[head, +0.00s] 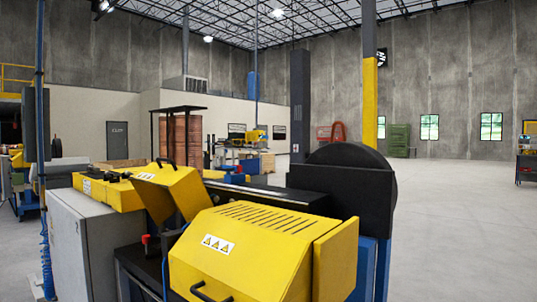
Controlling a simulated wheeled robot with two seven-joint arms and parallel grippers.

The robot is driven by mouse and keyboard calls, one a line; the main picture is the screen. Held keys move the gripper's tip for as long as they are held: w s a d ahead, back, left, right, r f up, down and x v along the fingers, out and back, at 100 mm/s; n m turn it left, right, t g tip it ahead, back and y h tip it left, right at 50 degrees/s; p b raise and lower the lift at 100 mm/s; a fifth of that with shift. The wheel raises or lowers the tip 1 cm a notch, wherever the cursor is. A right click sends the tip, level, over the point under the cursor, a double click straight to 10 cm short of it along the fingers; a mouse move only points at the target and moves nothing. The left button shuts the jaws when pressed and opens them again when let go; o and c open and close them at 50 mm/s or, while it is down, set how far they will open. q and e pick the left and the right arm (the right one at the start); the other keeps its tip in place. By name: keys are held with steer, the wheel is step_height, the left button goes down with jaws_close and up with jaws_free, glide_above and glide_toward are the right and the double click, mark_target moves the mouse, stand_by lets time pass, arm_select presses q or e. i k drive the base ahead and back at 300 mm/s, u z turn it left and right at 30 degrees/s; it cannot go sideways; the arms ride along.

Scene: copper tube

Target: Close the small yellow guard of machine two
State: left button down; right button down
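A small yellow guard (175,192) stands tilted up on the machine, left of the middle of the head view. It looks raised, with a black handle (166,162) at its upper end and a warning label near its top. A larger yellow guard (262,250) with slots and warning triangles is in front and to the right; it looks lowered, and its black handle (210,293) is at the bottom edge. I cannot read a machine number. Neither of my grippers is in view.
A grey cabinet (75,245) stands left of the machine, with a blue post (42,150) beside it. A large black round cover (350,190) rises behind the larger guard. A small red knob (146,239) sits below the small guard. Open floor (450,235) lies to the right.

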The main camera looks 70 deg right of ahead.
mark_target(163, 190)
steer(key=z, duration=1)
steer(key=i, duration=2.1)
steer(key=z, duration=0.25)
